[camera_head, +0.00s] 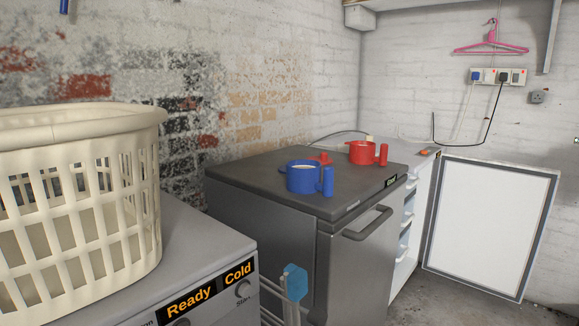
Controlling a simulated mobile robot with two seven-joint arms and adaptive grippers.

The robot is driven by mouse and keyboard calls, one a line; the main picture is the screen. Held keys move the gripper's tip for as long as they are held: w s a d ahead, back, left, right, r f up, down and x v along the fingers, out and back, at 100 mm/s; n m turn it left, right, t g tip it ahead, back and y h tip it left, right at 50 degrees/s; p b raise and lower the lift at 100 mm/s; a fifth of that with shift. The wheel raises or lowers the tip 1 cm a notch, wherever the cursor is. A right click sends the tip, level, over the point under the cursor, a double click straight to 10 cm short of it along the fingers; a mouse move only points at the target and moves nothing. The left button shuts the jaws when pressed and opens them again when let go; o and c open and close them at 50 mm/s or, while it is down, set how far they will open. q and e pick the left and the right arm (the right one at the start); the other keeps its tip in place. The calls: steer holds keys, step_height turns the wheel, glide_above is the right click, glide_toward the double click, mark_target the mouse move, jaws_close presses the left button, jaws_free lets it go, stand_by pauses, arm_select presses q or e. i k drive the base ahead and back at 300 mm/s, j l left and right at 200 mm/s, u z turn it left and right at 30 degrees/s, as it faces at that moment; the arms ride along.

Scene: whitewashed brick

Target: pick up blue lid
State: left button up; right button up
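A blue pot-like cup (302,178) stands upright on the dark top of a low grey appliance (258,178); an upright blue cylinder (328,182) is at its right side, apparently its handle. The cup's top shows a pale inside, so no lid is seen on it. I cannot make out a separate blue lid. A small red piece with a knob (320,158), perhaps a lid, lies just behind the blue cup. A red cup (362,152) with a red cylinder (383,155) stands farther back to the right. Neither of my grippers is in view.
A cream laundry basket (75,215) stands on a grey machine (190,270) at left. A blue-ended rack (295,282) stands in the gap beside the appliance. A white panel (488,225) leans at right. The appliance top's front left is clear.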

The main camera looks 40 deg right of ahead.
mark_target(303, 176)
steer(key=l+u, duration=0.2)
steer(key=l, duration=0.9)
steer(key=l+u, duration=0.1)
steer(key=l, duration=2.15)
